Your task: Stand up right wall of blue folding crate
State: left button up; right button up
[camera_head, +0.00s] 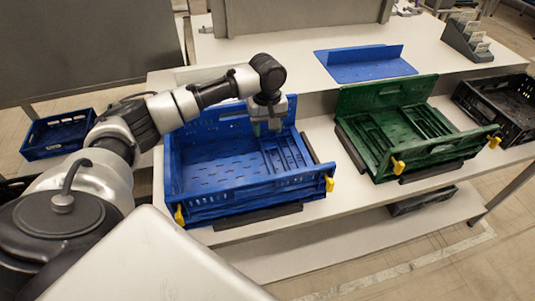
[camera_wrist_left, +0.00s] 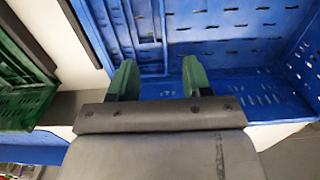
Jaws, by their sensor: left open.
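The blue folding crate (camera_head: 222,195) stands on the white bench, with its back and left walls upright. Its right wall (camera_head: 285,154) lies folded flat inside on the right; this slatted panel also shows in the left wrist view (camera_wrist_left: 143,22). My left gripper (camera_head: 267,127) points down over the crate's back right part, near the far end of the folded wall. In the left wrist view its two green fingers (camera_wrist_left: 159,80) are apart with nothing held between them. Whether the fingertips touch the crate is unclear. My right gripper is out of view.
A green folding crate (camera_head: 365,98) stands to the right, across a gap on the bench. A black crate (camera_head: 518,85) sits farther right. A blue angled panel (camera_head: 362,72) and a grey card holder (camera_head: 468,38) are on the raised back surface. Another blue crate (camera_head: 58,135) is at left.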

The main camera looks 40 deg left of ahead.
aim_at(267, 155)
pick_arm(q)
notch_tip(267, 155, down, 12)
jog(key=shift+w+a+r, duration=0.1)
jog(key=shift+w+r, duration=0.05)
jog(key=shift+r, duration=0.05)
dwell(0.4)
grip_shut()
